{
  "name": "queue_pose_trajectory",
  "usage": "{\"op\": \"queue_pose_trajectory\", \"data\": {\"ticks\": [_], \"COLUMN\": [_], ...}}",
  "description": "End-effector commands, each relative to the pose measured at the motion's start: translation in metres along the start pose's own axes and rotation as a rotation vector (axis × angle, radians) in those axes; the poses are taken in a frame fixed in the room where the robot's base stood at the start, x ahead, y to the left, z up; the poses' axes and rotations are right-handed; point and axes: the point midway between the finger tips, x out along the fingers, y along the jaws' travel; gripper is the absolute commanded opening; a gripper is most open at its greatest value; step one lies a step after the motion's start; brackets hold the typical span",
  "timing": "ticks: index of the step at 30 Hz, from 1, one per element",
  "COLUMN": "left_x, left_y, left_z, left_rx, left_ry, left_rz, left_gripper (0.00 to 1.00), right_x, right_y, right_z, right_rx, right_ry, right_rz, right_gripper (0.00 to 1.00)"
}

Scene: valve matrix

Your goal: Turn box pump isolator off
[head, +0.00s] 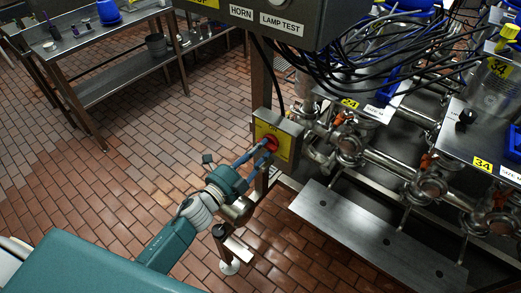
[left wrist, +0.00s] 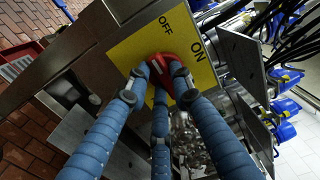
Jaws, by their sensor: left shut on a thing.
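The isolator box (head: 279,139) is a small grey box with a yellow face, mounted on a post in the middle of the head view. Its yellow plate (left wrist: 205,78) carries the words OFF and ON in the left wrist view. A red knob (left wrist: 181,63) sits on the plate; it also shows in the head view (head: 271,145). My left gripper (head: 264,148) has its blue fingers shut on the red knob, and they hide part of it. In the left wrist view the fingers (left wrist: 160,75) close around the knob. My right gripper is not in view.
A grey panel (head: 270,22) marked HORN and LAMP TEST hangs above the box, with black cables beside it. Steel pipes and valves (head: 350,148) stand to the right, above a metal step plate (head: 372,232). A steel table (head: 90,38) stands at upper left. Tiled floor at left is clear.

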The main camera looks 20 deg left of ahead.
Motion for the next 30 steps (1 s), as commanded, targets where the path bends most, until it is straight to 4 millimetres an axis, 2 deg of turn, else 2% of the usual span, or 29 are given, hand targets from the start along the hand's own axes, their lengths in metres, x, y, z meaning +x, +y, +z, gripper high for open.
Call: {"op": "queue_pose_trajectory", "data": {"ticks": [1, 2, 4, 5, 13, 17, 20, 30], "left_x": [-0.001, -0.001, -0.001, -0.001, -0.001, -0.009, -0.024, -0.095], "left_y": [0.002, 0.002, 0.002, 0.002, 0.001, 0.002, 0.002, 0.002], "left_z": [0.0, 0.0, 0.0, 0.0, 0.0, 0.0, 0.0, 0.0], "left_rx": [-0.004, -0.004, -0.003, -0.003, -0.001, -0.002, -0.002, -0.003], "left_ry": [-0.001, -0.001, -0.001, -0.001, -0.001, -0.001, 0.0, -0.002], "left_rz": [0.003, 0.003, 0.003, 0.003, 0.001, 0.003, 0.004, 0.005], "left_gripper": [0.0, 0.24, 0.38, 0.42, 0.42, 0.42, 0.42, 0.42], "right_x": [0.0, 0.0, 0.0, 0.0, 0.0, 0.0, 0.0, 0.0], "right_y": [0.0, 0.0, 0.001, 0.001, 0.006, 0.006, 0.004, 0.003], "right_z": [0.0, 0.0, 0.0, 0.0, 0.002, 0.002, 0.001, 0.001], "right_rx": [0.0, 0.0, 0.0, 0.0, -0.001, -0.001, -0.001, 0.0], "right_ry": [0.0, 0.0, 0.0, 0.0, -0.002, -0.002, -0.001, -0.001], "right_rz": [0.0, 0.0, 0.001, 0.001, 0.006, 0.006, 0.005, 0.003], "right_gripper": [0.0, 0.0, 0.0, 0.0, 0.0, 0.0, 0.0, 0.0]}}
